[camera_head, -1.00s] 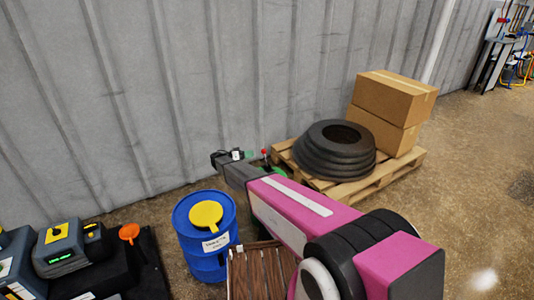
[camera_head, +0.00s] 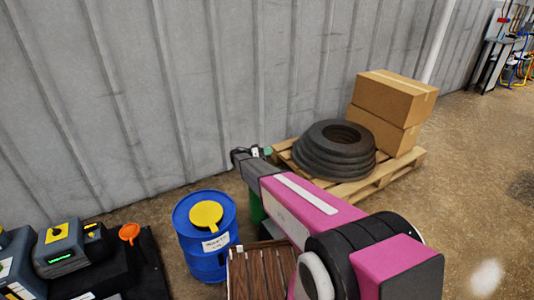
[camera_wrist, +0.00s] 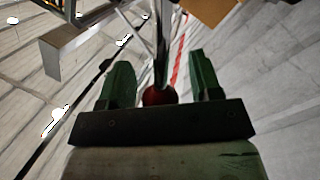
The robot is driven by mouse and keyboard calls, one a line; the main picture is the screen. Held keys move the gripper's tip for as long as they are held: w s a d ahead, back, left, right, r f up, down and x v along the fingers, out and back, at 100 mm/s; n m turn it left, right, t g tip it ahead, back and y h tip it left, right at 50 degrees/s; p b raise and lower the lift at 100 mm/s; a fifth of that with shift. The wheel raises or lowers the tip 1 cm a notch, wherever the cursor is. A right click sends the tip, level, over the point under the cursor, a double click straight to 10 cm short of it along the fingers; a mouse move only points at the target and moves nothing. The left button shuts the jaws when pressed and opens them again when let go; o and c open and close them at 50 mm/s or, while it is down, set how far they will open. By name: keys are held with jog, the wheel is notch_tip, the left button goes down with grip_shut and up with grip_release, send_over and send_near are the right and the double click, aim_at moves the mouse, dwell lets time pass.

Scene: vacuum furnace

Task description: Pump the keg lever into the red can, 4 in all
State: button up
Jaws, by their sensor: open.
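My gripper (camera_wrist: 158,82) is open, with its two green fingers apart in the wrist view. A dark red ball knob (camera_wrist: 160,95) sits between the fingers near the palm, with a dark thin rod, likely the lever (camera_wrist: 159,50), running up from it. Contact with the fingers cannot be told. In the head view my gripper (camera_head: 262,151) is small, at the far end of my pink arm. A green body, possibly the keg (camera_head: 256,207), shows partly to the left of the arm, which hides the rest. I cannot make out the red can.
A blue drum with a yellow lid (camera_head: 209,255) stands left of the arm, beside a brown slatted crate (camera_head: 258,275). Behind are a pallet (camera_head: 383,183) with stacked tyres (camera_head: 333,150) and cardboard boxes (camera_head: 392,98). A corrugated wall (camera_head: 200,80) closes the back.

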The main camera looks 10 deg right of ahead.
grip_shut()
jog(key=shift+s+d+r, duration=0.1)
jog(key=shift+s, duration=0.05)
jog(key=m, duration=0.1)
jog(key=s+m, duration=0.1)
jog(key=s+d+m+y, duration=0.1)
jog(key=shift+s+r, duration=0.15)
jog(key=shift+r, duration=0.2)
jog(key=s+m, duration=0.1)
jog(key=m, duration=0.1)
jog(key=shift+s+d+m+y, duration=0.3)
jog(key=shift+s+m, duration=0.05)
jog(key=shift+m, duration=0.05)
jog(key=s+m, duration=0.1)
jog(key=m, duration=0.1)
jog(key=s+d+f+m+t+y, duration=0.1)
jog(key=shift+s+m, duration=0.3)
jog(key=shift+s+d+f, duration=0.15)
jog(key=shift+s, duration=0.1)
jog(key=shift+s+f, duration=0.1)
